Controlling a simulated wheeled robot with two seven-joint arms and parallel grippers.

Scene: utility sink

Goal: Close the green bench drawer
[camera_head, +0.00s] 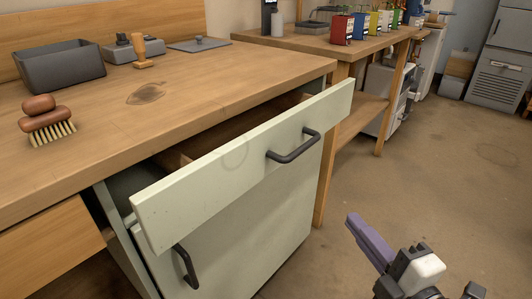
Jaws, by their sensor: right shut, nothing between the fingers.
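The pale green bench drawer (215,180) is pulled partway out from under the wooden bench top (150,100). A dark gap and the drawer's wooden inner sides show behind its front. A dark bar handle (294,147) is on the right half of the drawer front. My right gripper (370,240) is at the lower right, over the floor, apart from the drawer front and to its right. It is shut and empty, with a purple finger part pointing up and left. My left gripper is not in view.
A green cabinet door (240,235) with its own dark handle (186,267) is below the drawer. A brush (47,122), a grey bin (60,66) and a wooden stamp-like piece (141,52) stand on the bench. The brown floor (440,160) at right is open.

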